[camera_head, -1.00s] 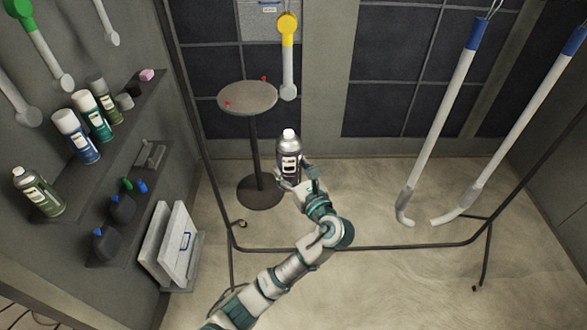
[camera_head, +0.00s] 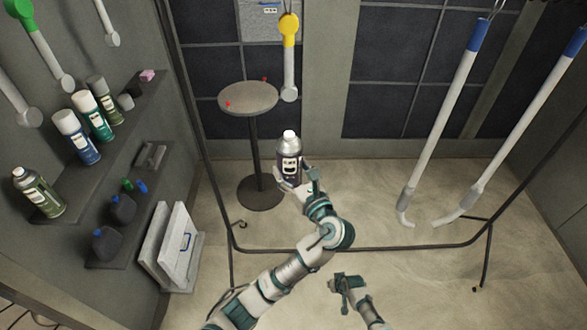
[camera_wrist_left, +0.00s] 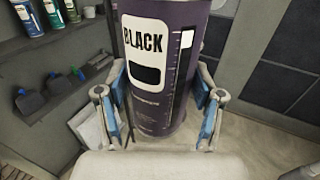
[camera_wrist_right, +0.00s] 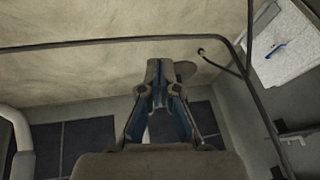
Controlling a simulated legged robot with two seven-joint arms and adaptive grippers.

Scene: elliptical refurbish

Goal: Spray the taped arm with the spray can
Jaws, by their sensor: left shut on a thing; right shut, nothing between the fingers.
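A dark spray can (camera_head: 289,152) with a white cap stands upright in my left gripper (camera_head: 291,180). In the left wrist view the can (camera_wrist_left: 165,60) reads BLACK on its label, and the fingers hold both its sides. My right gripper (camera_head: 345,281) is shut and empty, low in the head view, below and right of the can. A white arm with a yellow top (camera_head: 289,50) hangs above the can, apart from it. Two long pale arms with blue upper ends, a left one (camera_head: 437,115) and a right one (camera_head: 520,125), hang at the right. I cannot tell which is the taped arm.
A black floor rack (camera_head: 390,247) spans the front. A small round table (camera_head: 248,98) with red bits stands behind the can. Shelves (camera_head: 130,165) at left hold several cans and dark bottles.

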